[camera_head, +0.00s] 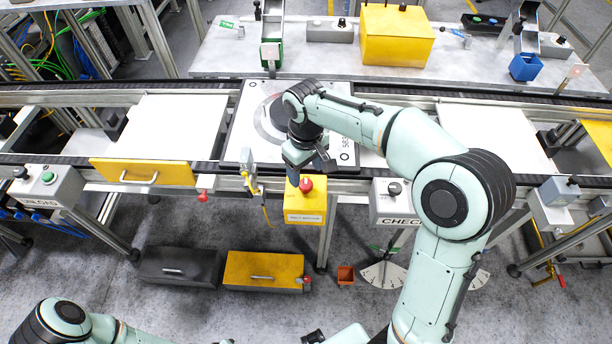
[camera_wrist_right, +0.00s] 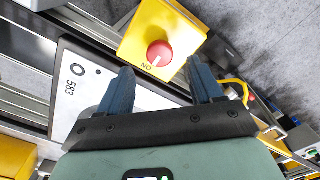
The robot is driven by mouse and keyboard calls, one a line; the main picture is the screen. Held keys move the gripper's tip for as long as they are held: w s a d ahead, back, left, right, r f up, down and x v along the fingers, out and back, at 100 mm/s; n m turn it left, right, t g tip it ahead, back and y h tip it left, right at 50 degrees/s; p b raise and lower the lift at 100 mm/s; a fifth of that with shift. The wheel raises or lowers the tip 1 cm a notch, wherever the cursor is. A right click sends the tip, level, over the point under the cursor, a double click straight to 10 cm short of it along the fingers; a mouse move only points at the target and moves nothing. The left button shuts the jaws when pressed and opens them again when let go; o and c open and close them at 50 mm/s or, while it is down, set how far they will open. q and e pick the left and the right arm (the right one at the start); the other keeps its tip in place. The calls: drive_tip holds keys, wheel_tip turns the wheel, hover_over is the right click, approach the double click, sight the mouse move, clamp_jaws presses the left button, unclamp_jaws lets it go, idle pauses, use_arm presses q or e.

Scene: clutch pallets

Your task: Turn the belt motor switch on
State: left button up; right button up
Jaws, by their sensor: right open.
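The belt motor switch is a yellow box (camera_head: 304,208) with a red knob (camera_head: 306,185) on top and a label on its front, at the front edge of the conveyor. In the right wrist view the red knob (camera_wrist_right: 160,53) sits on the yellow box with the word ON beside it. My right gripper (camera_head: 294,176) is just left of and behind the knob in the head view. In the wrist view its two dark blue fingers (camera_wrist_right: 160,68) are apart, with the knob showing beyond and between their tips; nothing is held.
A pallet marked 583 (camera_wrist_right: 73,105) lies on the conveyor beside the switch. Yellow (camera_head: 262,270) and dark (camera_head: 178,268) drawers are below. The floor in front is partly clear.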

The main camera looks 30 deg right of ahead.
sight(306, 184)
use_arm(q)
drive_tip(key=shift+w+r+p, duration=0.6)
drive_tip(key=shift+w+r, duration=0.25)
drive_tip(key=shift+r, duration=0.1)
use_arm(e)
wheel_tip(306, 184, up, 9)
drive_tip(key=shift+f, duration=0.15)
use_arm(q)
drive_tip(key=shift+s, duration=0.1)
use_arm(e)
drive_tip(key=shift+f, duration=0.1)
